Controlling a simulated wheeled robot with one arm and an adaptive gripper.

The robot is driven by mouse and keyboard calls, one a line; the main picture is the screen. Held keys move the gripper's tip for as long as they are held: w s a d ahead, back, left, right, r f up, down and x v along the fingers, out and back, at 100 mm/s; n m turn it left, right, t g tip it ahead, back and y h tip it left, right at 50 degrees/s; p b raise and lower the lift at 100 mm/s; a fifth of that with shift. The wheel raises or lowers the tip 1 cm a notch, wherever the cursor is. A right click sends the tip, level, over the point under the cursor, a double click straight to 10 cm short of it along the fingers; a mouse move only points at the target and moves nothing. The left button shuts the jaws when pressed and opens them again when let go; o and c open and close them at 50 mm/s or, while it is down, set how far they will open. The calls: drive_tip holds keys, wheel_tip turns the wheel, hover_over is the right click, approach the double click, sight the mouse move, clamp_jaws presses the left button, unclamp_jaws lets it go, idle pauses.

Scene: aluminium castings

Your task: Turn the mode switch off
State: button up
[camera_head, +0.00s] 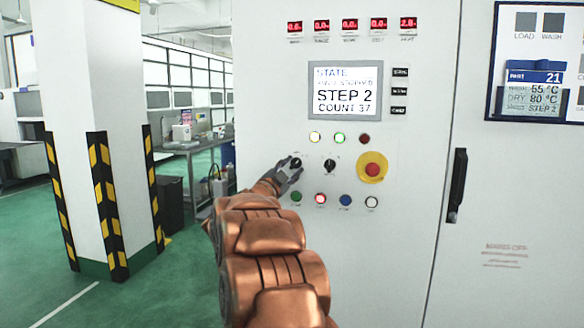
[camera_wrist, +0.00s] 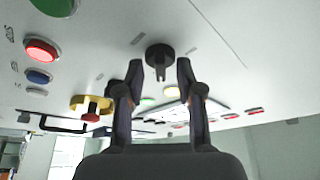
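Two black rotary switches sit on the white control panel in the head view, a left one (camera_head: 296,161) and a right one (camera_head: 330,165). Their labels are too small to read, so I cannot tell by name which is the mode switch. My gripper (camera_head: 291,168) is at the left switch and partly covers it. In the wrist view, this black switch (camera_wrist: 159,56) lies between the two fingertips of my gripper (camera_wrist: 160,66), with its narrow handle pointing toward the gripper. The fingers are open, with a visible gap on each side of the handle.
A red emergency button on a yellow base (camera_head: 372,168) is to the right. A row of buttons, including a lit red one (camera_head: 320,199), is just below the switches. Indicator lamps (camera_head: 315,137) and a display (camera_head: 346,89) are above. A black door handle (camera_head: 457,184) stands farther right.

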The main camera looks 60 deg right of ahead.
drive_tip(key=shift+d+r, duration=0.1)
drive_tip(key=shift+d, duration=0.15)
drive_tip(key=shift+a, duration=0.1)
clamp_jaws()
